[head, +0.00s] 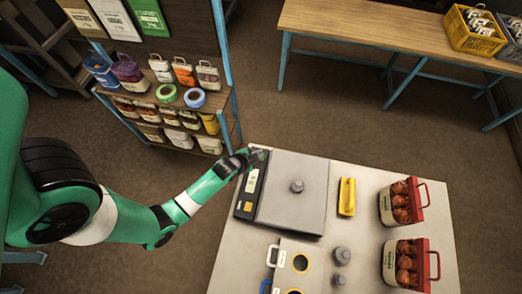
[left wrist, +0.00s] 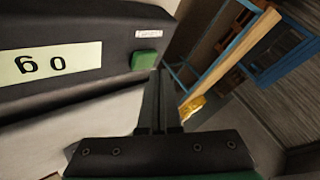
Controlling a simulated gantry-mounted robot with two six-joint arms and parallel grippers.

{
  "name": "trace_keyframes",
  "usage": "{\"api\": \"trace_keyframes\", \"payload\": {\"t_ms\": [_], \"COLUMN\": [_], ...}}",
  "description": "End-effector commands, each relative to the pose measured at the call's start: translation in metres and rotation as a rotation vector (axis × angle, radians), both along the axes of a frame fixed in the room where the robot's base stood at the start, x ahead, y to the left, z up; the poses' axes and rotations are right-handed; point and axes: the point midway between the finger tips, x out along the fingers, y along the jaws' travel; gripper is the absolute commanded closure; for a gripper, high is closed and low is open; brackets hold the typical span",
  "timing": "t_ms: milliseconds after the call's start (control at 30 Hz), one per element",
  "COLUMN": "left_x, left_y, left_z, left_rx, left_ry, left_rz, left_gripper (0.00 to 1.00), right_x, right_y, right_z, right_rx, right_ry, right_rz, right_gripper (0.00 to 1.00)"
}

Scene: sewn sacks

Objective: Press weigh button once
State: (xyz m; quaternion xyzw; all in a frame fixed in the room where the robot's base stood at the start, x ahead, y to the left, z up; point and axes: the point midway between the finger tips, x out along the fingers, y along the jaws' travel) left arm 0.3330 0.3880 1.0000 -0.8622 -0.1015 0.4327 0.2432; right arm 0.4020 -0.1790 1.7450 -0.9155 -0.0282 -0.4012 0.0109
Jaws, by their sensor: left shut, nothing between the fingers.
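The weighing scale (head: 290,210) stands on the light table with a dark control panel along its left side. In the left wrist view, the panel (left wrist: 90,25) shows a lit display (left wrist: 50,63) with upside-down digits. The green weigh button (left wrist: 145,60) sits beside that display. My left gripper (head: 258,156) is shut and empty at the far end of the panel. In the left wrist view, its fingertips (left wrist: 156,74) are right by the button's edge; I cannot tell whether they touch it. In the head view the gripper covers the button. My right gripper is out of view.
A grey weight (head: 297,186) rests on the scale's plate. A yellow scoop (head: 347,197), two red-topped sacks (head: 402,202) and more grey weights (head: 342,255) are on the table. A shelf of sacks (head: 165,105) stands behind left.

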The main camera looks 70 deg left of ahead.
Motion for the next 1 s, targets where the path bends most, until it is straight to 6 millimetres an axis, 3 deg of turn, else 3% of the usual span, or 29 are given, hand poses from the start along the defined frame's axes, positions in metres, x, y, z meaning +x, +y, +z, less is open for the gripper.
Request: {"api": "trace_keyframes", "payload": {"t_ms": [1000], "left_x": [0.0001], "left_y": [0.0000], "left_z": [-0.0085], "left_rx": [0.000], "left_ry": [0.000], "left_rz": [0.000], "left_gripper": [1.00], "right_x": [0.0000], "right_y": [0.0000], "right_z": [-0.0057], "right_rx": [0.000], "right_ry": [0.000], "right_rz": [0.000], "right_gripper": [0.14]}}
